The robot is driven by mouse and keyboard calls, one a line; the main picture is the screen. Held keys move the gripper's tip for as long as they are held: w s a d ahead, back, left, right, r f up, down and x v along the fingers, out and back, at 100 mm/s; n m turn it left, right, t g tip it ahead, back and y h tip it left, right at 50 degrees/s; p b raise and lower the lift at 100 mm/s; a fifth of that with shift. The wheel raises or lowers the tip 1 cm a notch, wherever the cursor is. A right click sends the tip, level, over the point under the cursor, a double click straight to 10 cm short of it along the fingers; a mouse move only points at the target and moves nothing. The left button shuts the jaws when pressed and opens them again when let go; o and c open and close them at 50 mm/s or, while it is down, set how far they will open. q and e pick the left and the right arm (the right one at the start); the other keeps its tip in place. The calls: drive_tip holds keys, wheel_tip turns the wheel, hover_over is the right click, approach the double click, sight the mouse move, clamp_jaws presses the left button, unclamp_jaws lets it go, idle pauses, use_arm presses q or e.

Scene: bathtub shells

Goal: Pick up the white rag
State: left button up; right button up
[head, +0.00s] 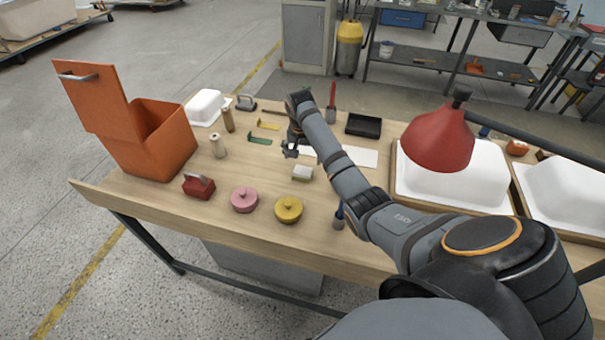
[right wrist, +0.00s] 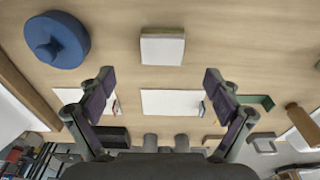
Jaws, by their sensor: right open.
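A flat white sheet (head: 358,156), which looks like the white rag, lies on the wooden table, partly hidden behind my right arm in the head view. In the right wrist view the white sheet (right wrist: 165,101) shows between and beyond my fingers. My right gripper (head: 291,150) is open and empty above the table, near the sheet's left end. Its two spread fingers show in the right wrist view (right wrist: 160,82). A small white-topped block (head: 302,173) lies on the table near the gripper; it also shows in the right wrist view (right wrist: 162,48). My left gripper is out of view.
An open orange bin (head: 160,145) stands left. A black tray (head: 363,125) lies behind.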

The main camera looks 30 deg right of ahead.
sight(302, 171)
wheel_tip(302, 171, down, 2)
drive_tip(key=shift+f, duration=0.1)
drive_tip(key=shift+w+d+f, duration=0.1)
drive_tip(key=shift+w+f, duration=0.05)
drive_tip(key=shift+f, duration=0.2)
drive_tip(key=f, duration=0.5)
drive_tip(key=shift+w+d, duration=0.15)
drive_tip(key=shift+w, duration=0.15)
drive_tip(key=shift+r, duration=0.1)
drive_tip(key=c, duration=1.2)
